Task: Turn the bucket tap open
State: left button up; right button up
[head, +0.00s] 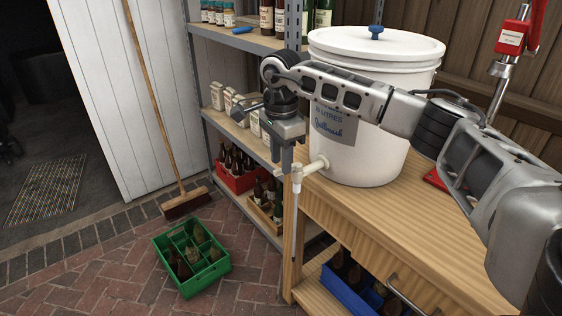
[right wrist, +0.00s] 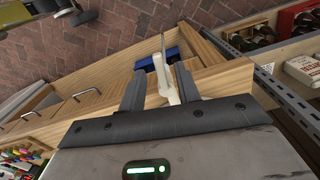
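The white bucket (head: 352,165) with a lid stands on the wooden bench near its left edge. Its cream tap (head: 318,168) sticks out low on the bucket's left side, with a thin tube (head: 296,215) hanging down from it. My right gripper (head: 285,168) points down right at the tap's outer end. In the right wrist view the right gripper (right wrist: 160,88) has its fingers apart, with the pale tap (right wrist: 166,90) between them, closer to the right finger. Whether a finger touches it I cannot tell. My left gripper is not in view.
A metal shelf (head: 250,42) with bottles and boxes stands close behind the gripper. A green crate (head: 190,283) with bottles sits on the brick floor, and a broom (head: 155,100) leans on the white door. A red capper (head: 520,40) stands at the bench's back right.

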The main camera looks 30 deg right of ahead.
notch_tip(320, 180, up, 15)
jog(key=shift+f, duration=0.2)
dwell(0.5)
